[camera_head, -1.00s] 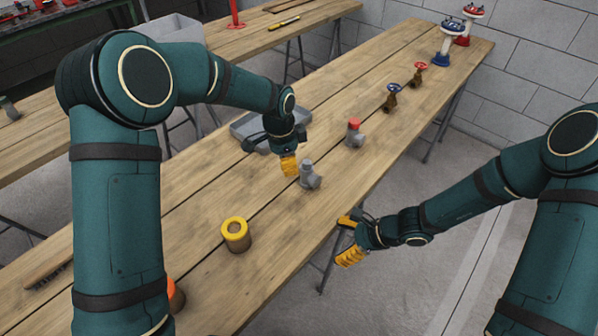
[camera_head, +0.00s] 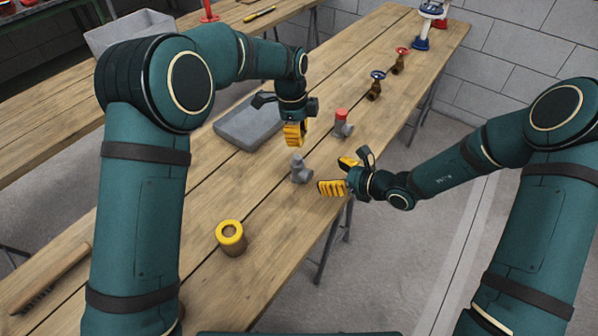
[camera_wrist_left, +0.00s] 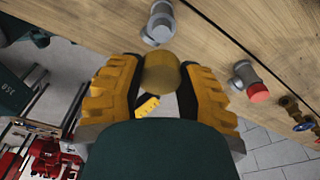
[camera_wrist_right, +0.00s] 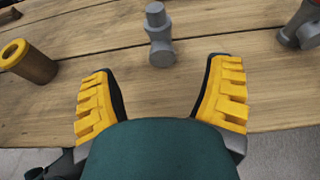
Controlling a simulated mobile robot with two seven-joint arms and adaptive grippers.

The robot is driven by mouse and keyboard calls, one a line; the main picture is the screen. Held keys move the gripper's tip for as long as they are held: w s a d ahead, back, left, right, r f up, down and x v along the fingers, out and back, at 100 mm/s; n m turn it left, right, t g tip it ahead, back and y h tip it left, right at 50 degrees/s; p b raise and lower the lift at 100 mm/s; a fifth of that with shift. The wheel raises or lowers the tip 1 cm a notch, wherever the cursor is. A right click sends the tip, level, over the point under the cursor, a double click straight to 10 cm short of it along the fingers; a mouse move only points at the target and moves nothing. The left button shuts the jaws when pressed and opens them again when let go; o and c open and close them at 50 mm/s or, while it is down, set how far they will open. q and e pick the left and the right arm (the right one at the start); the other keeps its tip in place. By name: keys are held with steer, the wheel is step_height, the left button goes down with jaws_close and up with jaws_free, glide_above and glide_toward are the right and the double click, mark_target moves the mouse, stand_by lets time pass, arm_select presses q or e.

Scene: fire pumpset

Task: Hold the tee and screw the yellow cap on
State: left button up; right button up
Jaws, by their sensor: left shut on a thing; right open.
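A plain grey tee (camera_head: 300,171) stands upright on the wooden bench; it also shows in the right wrist view (camera_wrist_right: 160,40) and left wrist view (camera_wrist_left: 158,24). My left gripper (camera_head: 294,134) is above the bench, behind the tee in the head view. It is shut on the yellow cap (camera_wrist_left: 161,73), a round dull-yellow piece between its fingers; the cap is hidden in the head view. My right gripper (camera_head: 340,175) is open and empty at the bench's front edge, just right of the tee, its fingers pointing towards the tee but apart from it.
A brown cylinder with a yellow ring top (camera_head: 231,238) stands nearer me. A tee with a red cap (camera_head: 342,124) stands behind the plain one. A grey tray (camera_head: 247,128) lies left of my left gripper. Valves with blue (camera_head: 377,76) and red handwheels stand farther back.

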mark_target(303, 169)
steer(key=x, duration=1.2)
jaws_close()
